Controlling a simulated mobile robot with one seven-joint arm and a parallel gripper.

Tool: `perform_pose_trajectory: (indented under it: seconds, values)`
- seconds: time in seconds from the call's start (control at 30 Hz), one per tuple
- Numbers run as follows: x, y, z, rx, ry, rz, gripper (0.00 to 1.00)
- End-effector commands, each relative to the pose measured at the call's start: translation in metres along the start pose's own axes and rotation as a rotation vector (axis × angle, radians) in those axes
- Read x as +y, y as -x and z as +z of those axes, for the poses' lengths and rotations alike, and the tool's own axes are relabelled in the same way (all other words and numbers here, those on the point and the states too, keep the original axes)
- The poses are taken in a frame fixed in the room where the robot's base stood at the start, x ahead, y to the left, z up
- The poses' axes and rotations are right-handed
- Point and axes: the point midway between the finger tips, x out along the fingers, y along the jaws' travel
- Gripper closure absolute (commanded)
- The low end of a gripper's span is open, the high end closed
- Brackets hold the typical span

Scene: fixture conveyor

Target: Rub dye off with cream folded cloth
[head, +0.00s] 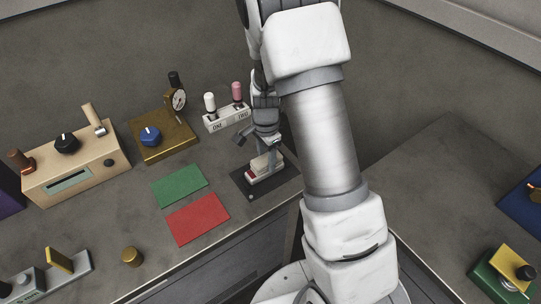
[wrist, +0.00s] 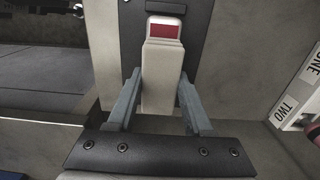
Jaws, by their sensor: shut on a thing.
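My gripper (head: 265,152) is over the dark plate (head: 245,189) near the front edge of the bench. It is shut on the cream folded cloth (head: 264,164), which also shows between the two fingers in the wrist view (wrist: 162,85). Just beyond the cloth's far end in the wrist view is a red dye patch (wrist: 165,30) on a small pale piece. The patch is partly covered by the cloth. I cannot tell whether the cloth presses on it.
Green (head: 180,186) and red (head: 198,218) mats lie left of the plate. A white box marked ONE and TWO (head: 227,118) stands behind it. A brass block with a blue knob (head: 164,143) and a beige box (head: 80,173) stand further left.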

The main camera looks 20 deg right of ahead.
Motion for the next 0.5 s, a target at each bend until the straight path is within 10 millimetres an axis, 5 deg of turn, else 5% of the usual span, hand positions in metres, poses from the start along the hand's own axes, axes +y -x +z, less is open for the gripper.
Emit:
perform_pose_trajectory:
  seconds: [0.5]
  values:
    - [0.000, 0.000, 0.030, -0.001, -0.001, 0.000, 1.00]
